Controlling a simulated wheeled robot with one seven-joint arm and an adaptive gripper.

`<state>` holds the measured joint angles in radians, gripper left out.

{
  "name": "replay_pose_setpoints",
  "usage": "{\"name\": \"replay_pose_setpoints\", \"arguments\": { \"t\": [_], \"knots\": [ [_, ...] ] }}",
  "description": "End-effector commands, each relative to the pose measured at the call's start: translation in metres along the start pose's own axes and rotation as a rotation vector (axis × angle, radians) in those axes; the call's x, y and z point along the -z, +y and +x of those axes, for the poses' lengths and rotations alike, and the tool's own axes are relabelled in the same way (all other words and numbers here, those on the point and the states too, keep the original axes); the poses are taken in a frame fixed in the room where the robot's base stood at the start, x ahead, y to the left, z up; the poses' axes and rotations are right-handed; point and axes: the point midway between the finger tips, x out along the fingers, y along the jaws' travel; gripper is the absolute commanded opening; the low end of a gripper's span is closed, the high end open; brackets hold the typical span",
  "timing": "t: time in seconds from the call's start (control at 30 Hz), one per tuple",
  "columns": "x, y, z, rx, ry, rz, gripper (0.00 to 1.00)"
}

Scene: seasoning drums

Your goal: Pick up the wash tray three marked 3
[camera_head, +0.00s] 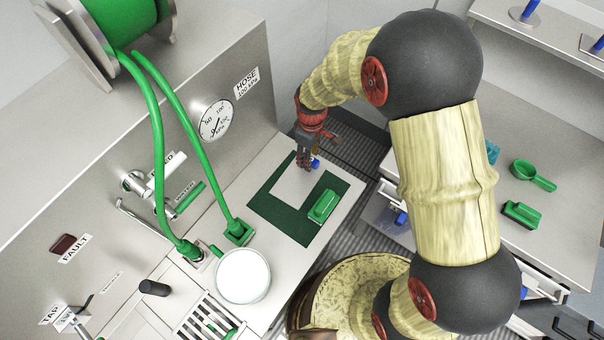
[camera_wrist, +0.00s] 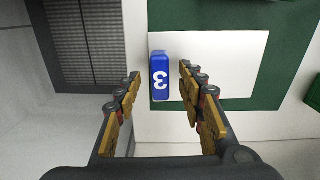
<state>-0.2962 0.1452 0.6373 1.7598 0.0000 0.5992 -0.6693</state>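A blue block marked 3 (camera_wrist: 161,90) shows in the wrist view at the left edge of a flat white panel (camera_wrist: 215,60); I take these as the wash tray and its grip. The white panel also shows in the head view (camera_head: 292,187), lying on a dark green mat (camera_head: 283,216). A bit of the blue block (camera_head: 316,164) shows beside my fingers. My gripper (camera_wrist: 160,70) is open, with one finger on each side of the blue block and a visible gap on both sides. In the head view my gripper (camera_head: 304,162) points down at the panel's far end.
A green block (camera_head: 323,206) sits on the mat's right part. A round white-topped container (camera_head: 243,276) and green hoses (camera_head: 158,130) stand to the left. A side counter (camera_head: 560,190) holds a green scoop (camera_head: 532,175) and another green block (camera_head: 521,214).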

Motion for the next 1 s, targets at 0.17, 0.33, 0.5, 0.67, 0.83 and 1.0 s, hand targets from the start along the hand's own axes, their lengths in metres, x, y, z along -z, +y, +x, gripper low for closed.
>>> {"name": "replay_pose_setpoints", "arguments": {
  "t": [0.17,0.33,0.5,0.67,0.83,1.0],
  "knots": [
    [-0.0004,-0.0004,0.0187,0.001,-0.001,0.0,0.39],
    [-0.0001,-0.0002,0.0182,0.0,0.0,0.001,0.39],
    [-0.0002,-0.0002,0.018,0.0,0.0,0.001,0.31],
    [-0.0002,-0.0002,0.018,0.0,0.0,0.001,0.22],
    [-0.0002,-0.0002,0.0179,0.0,0.0,0.001,0.12],
    [-0.0002,-0.0002,0.0179,0.0,0.0,0.001,0.02]
  ]
}}
